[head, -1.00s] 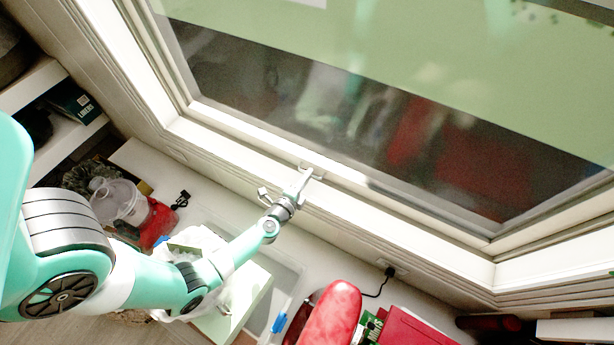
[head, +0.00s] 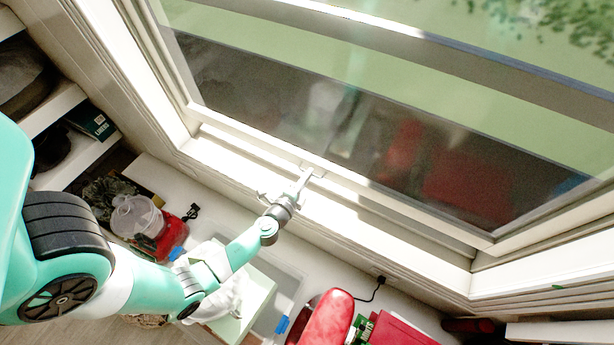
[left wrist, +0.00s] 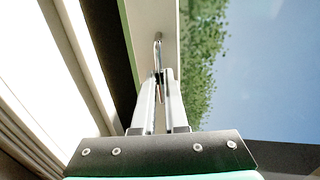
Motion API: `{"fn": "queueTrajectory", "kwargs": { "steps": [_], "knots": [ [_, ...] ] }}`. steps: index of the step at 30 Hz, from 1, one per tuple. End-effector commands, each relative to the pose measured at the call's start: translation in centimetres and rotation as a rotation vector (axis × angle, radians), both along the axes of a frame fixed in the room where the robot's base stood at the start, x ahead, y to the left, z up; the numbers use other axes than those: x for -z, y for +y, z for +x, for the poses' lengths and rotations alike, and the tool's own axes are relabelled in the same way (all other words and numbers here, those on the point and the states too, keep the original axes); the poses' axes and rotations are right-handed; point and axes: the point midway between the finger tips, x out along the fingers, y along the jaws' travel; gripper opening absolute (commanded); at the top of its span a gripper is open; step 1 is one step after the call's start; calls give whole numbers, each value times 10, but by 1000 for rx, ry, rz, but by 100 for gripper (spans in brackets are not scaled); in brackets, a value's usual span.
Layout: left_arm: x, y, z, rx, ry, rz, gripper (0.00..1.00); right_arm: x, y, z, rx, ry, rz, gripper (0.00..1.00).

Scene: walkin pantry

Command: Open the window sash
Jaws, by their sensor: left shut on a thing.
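The window sash (head: 255,143) is a white-framed pane whose bottom rail stands away from the sill (head: 222,162), with a gap between them. A small metal handle (head: 314,169) sits on that rail and also shows in the left wrist view (left wrist: 158,46). My left gripper (head: 303,184) is shut on the handle. In the left wrist view its two fingers (left wrist: 161,78) close around the handle, against the white rail (left wrist: 166,20). The exact contact is small and partly hidden by the fingers. My right gripper is not in view.
Below the window, a counter holds a red appliance with a clear jug (head: 137,218), a red rounded object (head: 327,318), and red books (head: 400,332). A black plug and cord (head: 380,281) are on the wall. Shelves (head: 62,105) stand at the left.

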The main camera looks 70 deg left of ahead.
Motion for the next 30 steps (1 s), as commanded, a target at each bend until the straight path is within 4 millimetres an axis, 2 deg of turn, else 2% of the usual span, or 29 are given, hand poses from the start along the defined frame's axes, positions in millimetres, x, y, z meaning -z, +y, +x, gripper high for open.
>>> {"fn": "queueTrajectory", "kwargs": {
  "steps": [4,5,9,20,23,30],
  "knots": [
    [2,0,0,0,2,-1,0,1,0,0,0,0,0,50],
    [2,0,0,0,2,-1,14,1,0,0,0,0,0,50],
    [2,0,0,0,2,-2,39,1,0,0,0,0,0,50],
    [2,-3,-4,0,4,-2,40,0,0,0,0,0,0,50],
    [-1,-12,-14,2,5,-2,40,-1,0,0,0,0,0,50],
    [-11,-49,-55,6,4,-3,40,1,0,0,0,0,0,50]
  ]
}}
